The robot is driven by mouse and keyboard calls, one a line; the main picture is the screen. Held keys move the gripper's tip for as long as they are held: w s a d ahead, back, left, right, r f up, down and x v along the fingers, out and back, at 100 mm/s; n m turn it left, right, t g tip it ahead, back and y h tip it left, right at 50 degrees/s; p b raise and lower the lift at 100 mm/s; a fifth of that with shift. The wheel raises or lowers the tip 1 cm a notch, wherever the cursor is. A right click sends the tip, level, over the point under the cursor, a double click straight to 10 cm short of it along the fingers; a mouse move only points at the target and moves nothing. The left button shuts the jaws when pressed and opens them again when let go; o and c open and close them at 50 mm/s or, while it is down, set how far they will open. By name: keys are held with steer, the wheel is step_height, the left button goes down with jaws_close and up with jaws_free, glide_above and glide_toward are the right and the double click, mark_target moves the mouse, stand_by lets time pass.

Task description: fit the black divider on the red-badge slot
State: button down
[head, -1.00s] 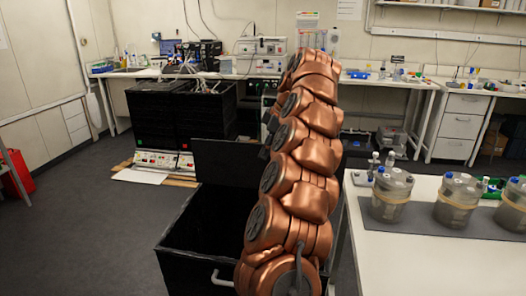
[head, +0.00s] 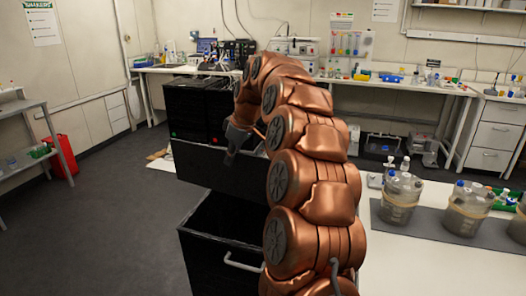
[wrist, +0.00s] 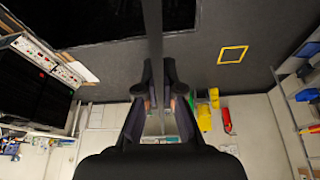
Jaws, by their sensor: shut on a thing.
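The black divider (head: 215,172) is a flat dark panel, held upright above and behind an open black box. My gripper (head: 230,156) is shut on its top edge. In the wrist view the divider (wrist: 152,25) is a thin dark bar running up from between my fingers (wrist: 157,85). Beyond it stand two black shaker units side by side. The left unit (head: 183,105) has a green badge (head: 173,134); the right one (head: 217,105) has a small red badge (head: 214,140) just above the panel. Their lower fronts are hidden by the divider.
The open black box (head: 197,262) with a grey handle stands in front of me. A white table (head: 400,262) with several vessels is at the right. The floor (head: 110,215) at the left is clear up to a grey shelf (head: 20,110).

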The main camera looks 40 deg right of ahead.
mark_target(208, 168)
steer(key=w+a+f+m, duration=0.1)
steer(key=a+f, duration=0.2)
steer(key=a, duration=0.4)
steer(key=a+f+m, duration=0.1)
steer(key=a+f, duration=0.2)
steer(key=a, duration=0.4)
steer(key=s+a+f+m+h, duration=0.1)
steer(key=s+a+f+m, duration=0.2)
steer(key=a+f, duration=0.3)
step_height(208, 168, down, 3)
steer(key=shift+s+f+m+t+h, duration=0.1)
steer(key=shift+s+m+t+h, duration=0.1)
steer(key=shift+m+t+h, duration=0.15)
